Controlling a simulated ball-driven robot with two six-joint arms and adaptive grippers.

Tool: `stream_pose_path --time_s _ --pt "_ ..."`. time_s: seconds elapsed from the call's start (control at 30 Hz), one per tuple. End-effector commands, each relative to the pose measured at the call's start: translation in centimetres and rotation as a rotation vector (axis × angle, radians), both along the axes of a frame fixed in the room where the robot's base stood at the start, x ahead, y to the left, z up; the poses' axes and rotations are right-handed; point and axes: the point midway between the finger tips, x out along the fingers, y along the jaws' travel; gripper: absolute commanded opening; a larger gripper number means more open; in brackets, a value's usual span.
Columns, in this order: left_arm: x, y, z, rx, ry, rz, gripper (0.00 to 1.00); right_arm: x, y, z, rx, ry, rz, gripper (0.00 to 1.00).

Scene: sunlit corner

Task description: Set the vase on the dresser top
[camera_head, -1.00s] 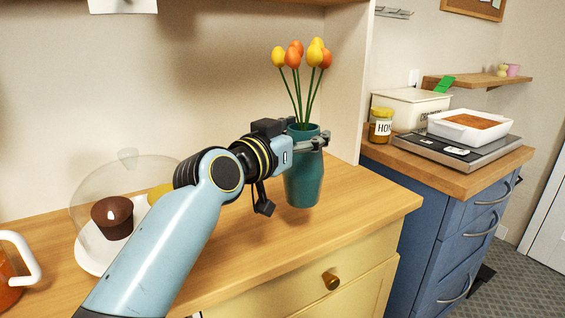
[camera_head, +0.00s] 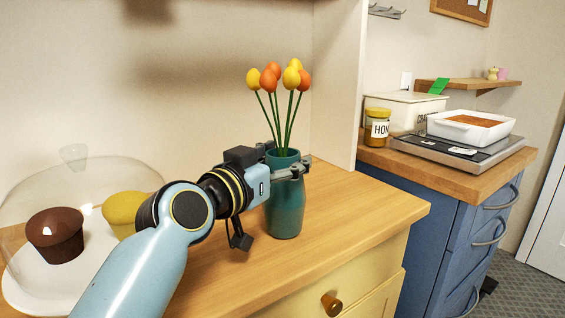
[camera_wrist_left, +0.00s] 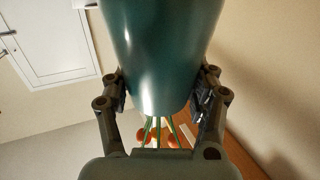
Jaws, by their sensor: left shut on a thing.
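The teal vase (camera_head: 286,212) holds several orange and yellow tulips and stands upright over the wooden dresser top (camera_head: 350,210). Its base appears at or very near the surface; I cannot tell whether it touches. My left gripper (camera_head: 288,170) is shut around the vase's upper part, just below the rim. In the left wrist view the vase (camera_wrist_left: 162,50) fills the space between the two fingers of the gripper (camera_wrist_left: 162,92), with the tulips beyond its rim. My right gripper is not in view.
A glass dome (camera_head: 75,190) covers a chocolate muffin (camera_head: 56,236) and a yellow one (camera_head: 124,212) at the left. The dresser top right of the vase is clear. A blue cabinet (camera_head: 440,215) stands beyond, bearing a honey jar (camera_head: 377,128), a bin and a white dish on a scale.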

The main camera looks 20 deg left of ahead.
Motion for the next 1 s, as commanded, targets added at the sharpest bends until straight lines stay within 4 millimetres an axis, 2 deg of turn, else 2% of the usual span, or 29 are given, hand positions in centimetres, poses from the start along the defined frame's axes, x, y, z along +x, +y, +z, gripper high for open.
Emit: stream_pose_path --time_s 0.07,0.1,0.27,0.57,0.63,0.77,1.0 --pt "0.0 0.0 0.1 -0.001 -0.006 0.001 0.01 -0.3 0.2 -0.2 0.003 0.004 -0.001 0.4" --pt "0.0 0.0 -0.1 0.0 0.0 0.0 0.64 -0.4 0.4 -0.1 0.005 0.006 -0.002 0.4" --pt "0.0 0.0 -0.1 0.001 -0.001 0.0 0.84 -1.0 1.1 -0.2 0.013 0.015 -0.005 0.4" --pt "0.0 0.0 0.2 0.001 -0.001 0.0 0.84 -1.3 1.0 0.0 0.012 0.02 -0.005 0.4" --pt "-0.6 0.2 0.0 0.001 0.0 0.001 0.84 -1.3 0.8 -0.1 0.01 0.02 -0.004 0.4" --pt "-2.8 0.8 0.0 0.003 0.0 0.0 0.84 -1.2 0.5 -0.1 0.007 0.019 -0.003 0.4" --pt "-8.1 2.2 0.0 0.004 0.001 -0.001 0.84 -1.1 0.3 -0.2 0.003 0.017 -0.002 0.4"
